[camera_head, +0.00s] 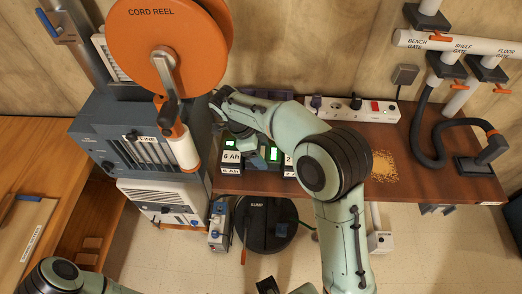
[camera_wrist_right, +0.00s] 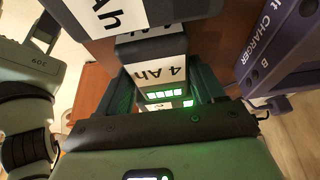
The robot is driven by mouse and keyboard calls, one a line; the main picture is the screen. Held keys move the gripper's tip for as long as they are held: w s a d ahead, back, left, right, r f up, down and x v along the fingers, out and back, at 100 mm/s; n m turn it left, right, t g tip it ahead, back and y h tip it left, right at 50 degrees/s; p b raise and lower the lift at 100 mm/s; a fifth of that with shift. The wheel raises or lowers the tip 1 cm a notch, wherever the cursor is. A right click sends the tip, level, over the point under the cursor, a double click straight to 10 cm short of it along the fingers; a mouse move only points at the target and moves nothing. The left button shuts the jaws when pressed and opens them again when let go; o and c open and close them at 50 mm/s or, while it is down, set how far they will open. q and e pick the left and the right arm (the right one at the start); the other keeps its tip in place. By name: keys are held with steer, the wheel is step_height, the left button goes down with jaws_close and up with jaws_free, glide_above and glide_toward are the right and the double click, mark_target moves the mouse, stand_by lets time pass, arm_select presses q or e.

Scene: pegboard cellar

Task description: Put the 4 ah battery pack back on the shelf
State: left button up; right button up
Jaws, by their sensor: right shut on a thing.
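In the right wrist view the 4 Ah battery pack (camera_wrist_right: 168,70), dark with a white label and lit green bars, sits between the two fingers of my right gripper (camera_wrist_right: 165,92). The gripper is shut on it. Another pack with an "Ah" label (camera_wrist_right: 108,14) is close beyond it. Whether the pack touches the shelf cannot be told. Only links of my left arm show at the lower left.
A 6 Ah pack (camera_head: 231,157) and a pack marked "2" (camera_head: 289,163) stand at the shelf's front. A purple charger (camera_wrist_right: 270,50) is close on the right in the wrist view. The orange cord reel (camera_head: 135,45) and grey machine (camera_head: 120,140) stand left. Sawdust (camera_head: 383,168) lies right.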

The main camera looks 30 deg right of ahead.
steer(key=o, duration=1.1)
steer(key=shift+f, duration=0.1)
steer(key=shift+c, duration=0.2)
steer(key=shift+r, duration=0.3)
steer(key=p+v, duration=0.1)
steer(key=v, duration=0.6)
steer(key=shift+w+a, duration=0.1)
